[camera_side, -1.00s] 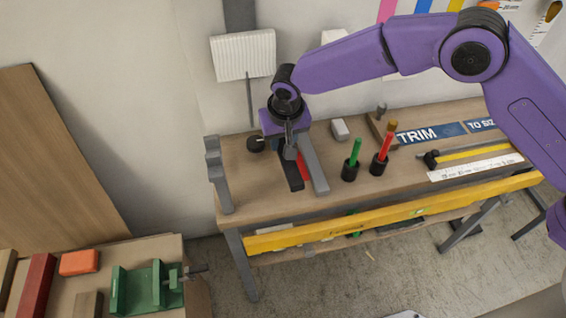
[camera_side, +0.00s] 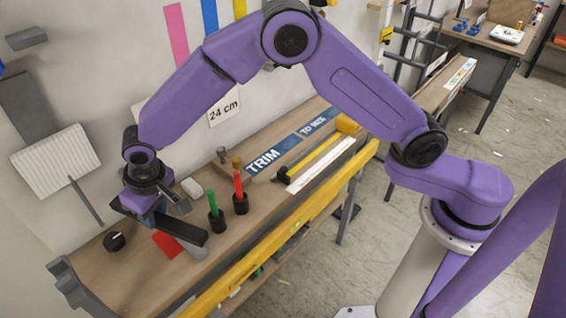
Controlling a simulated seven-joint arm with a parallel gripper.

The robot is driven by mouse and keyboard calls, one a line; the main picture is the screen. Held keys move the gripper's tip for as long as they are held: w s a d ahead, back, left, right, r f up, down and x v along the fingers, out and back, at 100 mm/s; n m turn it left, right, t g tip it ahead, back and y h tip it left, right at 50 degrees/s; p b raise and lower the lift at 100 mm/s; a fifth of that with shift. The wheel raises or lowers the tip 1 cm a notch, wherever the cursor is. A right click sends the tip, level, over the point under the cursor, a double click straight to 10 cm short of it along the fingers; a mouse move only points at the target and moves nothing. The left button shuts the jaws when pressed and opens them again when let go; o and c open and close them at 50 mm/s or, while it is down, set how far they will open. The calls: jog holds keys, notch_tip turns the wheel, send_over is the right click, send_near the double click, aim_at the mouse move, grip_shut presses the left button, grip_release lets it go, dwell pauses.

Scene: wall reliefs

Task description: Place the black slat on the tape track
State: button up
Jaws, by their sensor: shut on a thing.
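The black slat (camera_side: 185,229) is a dark straight bar. My gripper (camera_side: 150,208) is shut on it and holds it roughly level above the left end of the workbench. The slat covers part of a red piece (camera_side: 166,245) and of a grey bar (camera_side: 192,252) below it. The wall carries coloured strips: a pink strip (camera_side: 176,38), a blue strip (camera_side: 210,14) and a yellow strip (camera_side: 240,8). I cannot tell which of these, if any, is the tape track. The gripper's fingertips are mostly hidden.
The workbench (camera_side: 135,262) holds a green-handled tool (camera_side: 213,203), a red-handled tool (camera_side: 238,184) and a black knob (camera_side: 115,241). A white ribbed panel (camera_side: 58,162) is on the wall at left.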

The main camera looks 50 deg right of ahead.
jog(key=s+d+r+n+g+y, duration=0.1)
jog(key=s+d+r+n, duration=0.3)
jog(key=d, duration=0.5)
jog(key=s+d+r+n, duration=0.3)
jog(key=d+r, duration=0.1)
jog(key=d, duration=0.5)
jog(key=w+d+f+m+t+h, duration=0.1)
jog(key=w+d+f+m+h, duration=0.1)
jog(key=d+m, duration=1.4)
jog(key=w+d+f+m+g+h, duration=0.1)
jog(key=w+d+f+m, duration=0.2)
jog(key=w+m, duration=0.1)
jog(key=w+d+f+m+g+h, duration=0.1)
jog(key=w+d+f+m, duration=0.2)
jog(key=w+f+m, duration=0.1)
jog(key=w+d+f+m, duration=0.3)
jog(key=w+f+m, duration=0.1)
jog(key=w+m, duration=0.1)
jog(key=shift+w+d+f+g+h, duration=0.15)
jog(key=shift+w+f+g+h, duration=0.1)
jog(key=shift+w+g+h, duration=0.15)
jog(key=shift+w+f, duration=0.15)
jog(key=shift+f, duration=0.8)
jog(key=shift+w+f, duration=0.1)
jog(key=shift+f, duration=0.85)
